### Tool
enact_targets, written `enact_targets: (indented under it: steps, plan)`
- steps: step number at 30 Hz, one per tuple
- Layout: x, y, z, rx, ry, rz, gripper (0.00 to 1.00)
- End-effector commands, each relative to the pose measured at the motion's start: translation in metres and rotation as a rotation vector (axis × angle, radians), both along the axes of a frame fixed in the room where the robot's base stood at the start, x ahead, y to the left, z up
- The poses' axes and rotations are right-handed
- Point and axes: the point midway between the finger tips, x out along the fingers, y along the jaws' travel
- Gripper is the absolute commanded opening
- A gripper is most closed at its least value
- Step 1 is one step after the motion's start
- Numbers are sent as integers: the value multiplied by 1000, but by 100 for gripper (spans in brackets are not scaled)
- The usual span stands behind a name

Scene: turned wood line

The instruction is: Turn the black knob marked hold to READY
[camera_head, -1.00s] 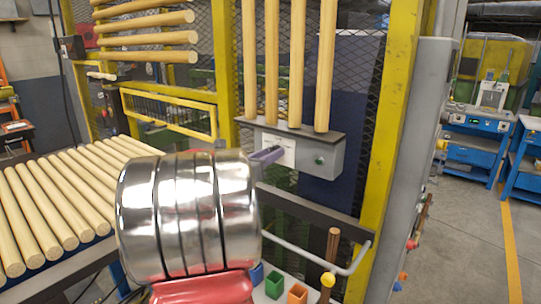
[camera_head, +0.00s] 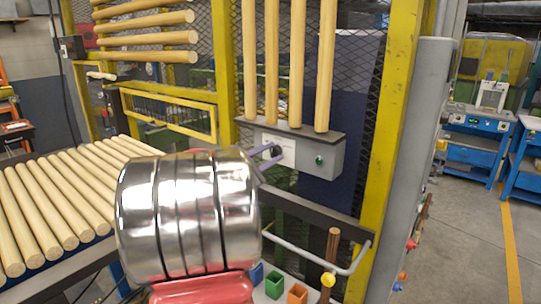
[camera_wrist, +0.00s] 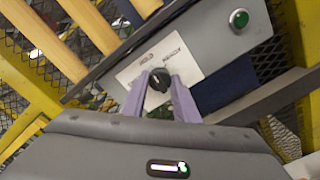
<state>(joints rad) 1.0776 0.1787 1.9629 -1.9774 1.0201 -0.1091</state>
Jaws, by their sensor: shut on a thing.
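The black knob (camera_wrist: 159,80) sits on a white label plate (camera_wrist: 150,62) on the front of a grey control box (camera_wrist: 215,45). My gripper (camera_wrist: 159,84) has its two purple fingers on either side of the knob, shut on it. The picture in the wrist view is tilted relative to the box. Two short words are printed on the plate, too blurred to read surely. The knob's pointer direction is not clear. In the head view, my gripper (camera_head: 273,153) reaches the plate (camera_head: 282,148) on the box (camera_head: 323,156), and its fingers largely hide the knob.
A green button (camera_head: 319,160) is on the box, right of the plate. Upright wooden rods (camera_head: 298,70) stand above the box. A grey rail (camera_head: 320,262) and coloured cups (camera_head: 297,293) are below. A yellow post (camera_head: 385,130) stands to the right.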

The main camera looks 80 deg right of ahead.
Motion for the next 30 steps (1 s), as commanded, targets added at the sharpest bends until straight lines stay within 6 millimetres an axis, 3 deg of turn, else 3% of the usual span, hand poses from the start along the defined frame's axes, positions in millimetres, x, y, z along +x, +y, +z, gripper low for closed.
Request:
enact_targets:
  steps: [21,30]
  plan:
    - [-2,1,-4,-263,-618,-5,5]
    - [-3,1,-5,-344,-808,-7,5]
